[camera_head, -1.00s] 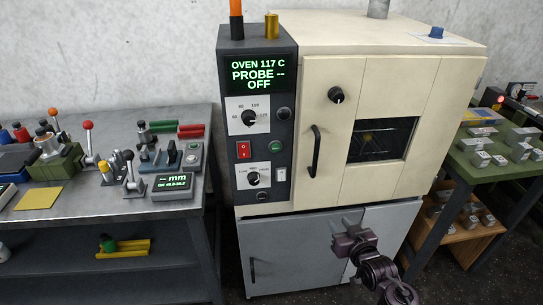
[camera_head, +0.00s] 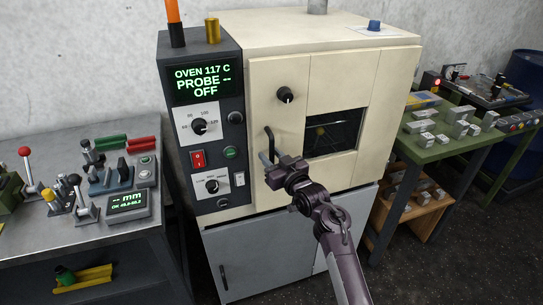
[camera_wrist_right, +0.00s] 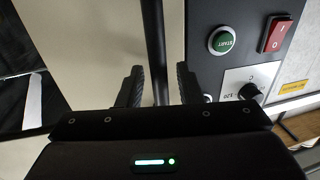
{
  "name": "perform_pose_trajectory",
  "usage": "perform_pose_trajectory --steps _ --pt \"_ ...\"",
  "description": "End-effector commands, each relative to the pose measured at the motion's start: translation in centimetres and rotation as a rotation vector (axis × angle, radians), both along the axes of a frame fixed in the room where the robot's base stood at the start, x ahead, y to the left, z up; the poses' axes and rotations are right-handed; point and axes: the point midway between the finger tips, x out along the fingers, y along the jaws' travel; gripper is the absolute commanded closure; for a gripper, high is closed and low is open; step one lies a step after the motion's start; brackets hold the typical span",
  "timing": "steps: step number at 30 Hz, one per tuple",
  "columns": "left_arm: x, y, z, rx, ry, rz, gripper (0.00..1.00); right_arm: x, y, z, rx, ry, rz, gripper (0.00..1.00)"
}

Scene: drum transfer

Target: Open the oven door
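The cream oven (camera_head: 350,40) stands on a grey cabinet, and its door (camera_head: 262,100) looks shut. The door has a dark window (camera_head: 335,130), a black knob (camera_head: 285,95) and a black vertical handle (camera_head: 268,138) near its left edge. My right gripper (camera_head: 267,160) is at the lower part of the handle and hides some of it. In the right wrist view, the handle bar (camera_wrist_right: 155,45) runs between the two fingers of my right gripper (camera_wrist_right: 158,85). A gap shows on each side of the bar. My left gripper is not in view.
The oven's control panel (camera_head: 205,125) is just left of the door and reads 117 C and OFF. A grey bench (camera_head: 75,225) with tools stands at the left. A green table (camera_head: 440,150) with metal blocks stands close on the right.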

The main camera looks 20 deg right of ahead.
Motion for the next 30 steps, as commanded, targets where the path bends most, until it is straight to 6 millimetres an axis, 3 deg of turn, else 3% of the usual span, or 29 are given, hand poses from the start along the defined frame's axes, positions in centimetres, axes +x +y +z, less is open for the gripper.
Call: perform_pose_trajectory --steps 7,15,25,30 --pt "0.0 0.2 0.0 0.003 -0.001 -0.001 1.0 0.1 0.0 -0.1 0.001 0.001 0.0 0.67" --pt "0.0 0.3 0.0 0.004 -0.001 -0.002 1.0 0.1 0.0 -0.1 0.001 0.0 0.0 1.0" --pt "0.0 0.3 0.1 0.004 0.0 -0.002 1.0 -0.2 -0.1 0.0 0.0 0.001 0.004 1.0" --pt "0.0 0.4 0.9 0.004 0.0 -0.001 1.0 -2.0 -0.4 0.1 -0.002 0.002 0.038 1.0"
